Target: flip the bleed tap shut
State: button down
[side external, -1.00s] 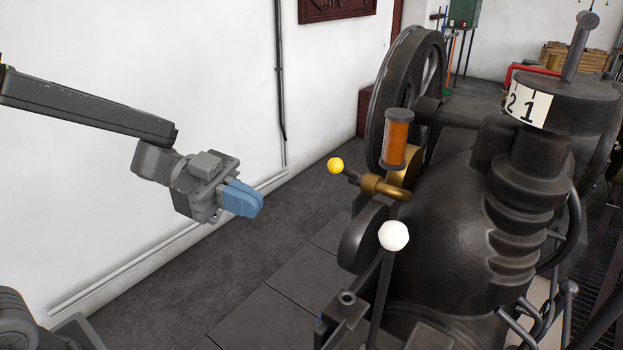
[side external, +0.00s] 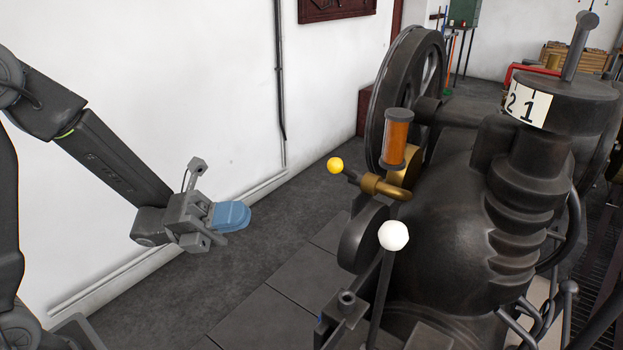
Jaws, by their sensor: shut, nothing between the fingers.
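The bleed tap appears to be the brass fitting (side external: 382,187) on the dark machine, with a short dark lever ending in a yellow ball (side external: 335,166). The lever points left and slightly up from the brass pipe. My gripper (side external: 233,216) has blue fingers, shut and empty. It hangs in the air to the left of the yellow ball and lower in the picture, clearly apart from it.
A white ball knob (side external: 393,235) on a dark lever stands in front of the tap. An amber glass oiler (side external: 396,140) rises just behind it. A flywheel (side external: 398,95) stands farther back. Open floor lies between my gripper and the machine (side external: 460,240).

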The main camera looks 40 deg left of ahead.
jog(key=m+t, duration=0.1)
send_near(345, 172)
jog(key=s+d, duration=0.3)
jog(key=d, duration=0.1)
jog(key=shift+w+d+r, duration=0.35)
jog(key=shift+w+r, duration=0.35)
jog(key=shift+w, duration=0.15)
jog(key=shift+w+d+r, duration=0.35)
jog(key=shift+w+r, duration=0.35)
jog(key=shift+w, duration=0.15)
